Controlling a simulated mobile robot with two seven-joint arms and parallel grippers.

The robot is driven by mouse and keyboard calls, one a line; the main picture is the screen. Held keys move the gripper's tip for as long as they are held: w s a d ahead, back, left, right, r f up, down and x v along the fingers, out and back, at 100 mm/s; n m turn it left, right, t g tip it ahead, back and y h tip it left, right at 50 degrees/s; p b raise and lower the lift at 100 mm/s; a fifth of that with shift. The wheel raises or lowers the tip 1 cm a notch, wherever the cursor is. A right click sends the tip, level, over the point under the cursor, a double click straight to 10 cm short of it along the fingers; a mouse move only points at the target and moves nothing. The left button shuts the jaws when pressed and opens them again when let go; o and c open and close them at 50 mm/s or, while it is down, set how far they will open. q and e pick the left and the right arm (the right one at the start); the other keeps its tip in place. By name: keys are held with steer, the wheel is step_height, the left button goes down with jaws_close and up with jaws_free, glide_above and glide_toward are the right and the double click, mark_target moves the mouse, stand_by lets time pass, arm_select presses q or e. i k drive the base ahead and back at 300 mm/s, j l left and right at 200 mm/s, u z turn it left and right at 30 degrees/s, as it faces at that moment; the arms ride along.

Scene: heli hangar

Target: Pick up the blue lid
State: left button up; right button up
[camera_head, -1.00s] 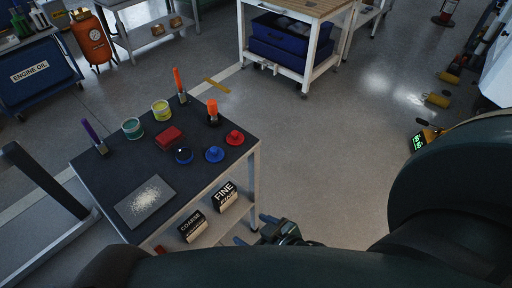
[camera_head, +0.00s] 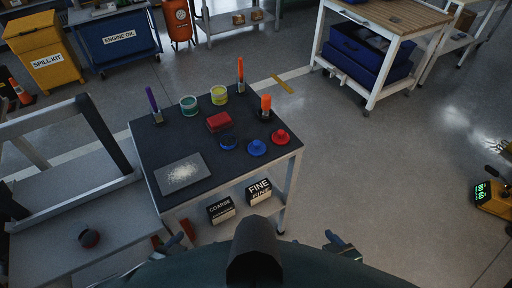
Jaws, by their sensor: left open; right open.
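The blue lid (camera_head: 257,148) lies on the dark top of the small work table (camera_head: 215,160), near its right front edge. It is round with a raised knob. A similar red lid (camera_head: 280,137) lies just right of it, and a dark blue round tin (camera_head: 228,143) just left. My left gripper (camera_head: 174,240) is open, low at the table's front edge and apart from the lid. My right gripper (camera_head: 329,242) is open and empty, right of the table and below the lid in the picture. Both grippers are partly hidden.
Behind the lid stand a red box (camera_head: 219,122), open teal (camera_head: 189,105) and yellow (camera_head: 219,95) cans, and upright brushes. A powder-covered plate (camera_head: 183,174) lies front left. COARSE (camera_head: 220,209) and FINE (camera_head: 259,191) boxes sit on the lower shelf. Floor right of the table is clear.

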mark_target(257, 148)
steer(key=i+l, duration=0.15)
steer(key=l, duration=0.15)
steer(key=i+l+u, duration=0.15)
steer(key=l, duration=0.2)
steer(key=i+l, duration=0.1)
steer(key=l, duration=0.2)
steer(key=i+l+u, duration=0.15)
steer(key=l, duration=0.2)
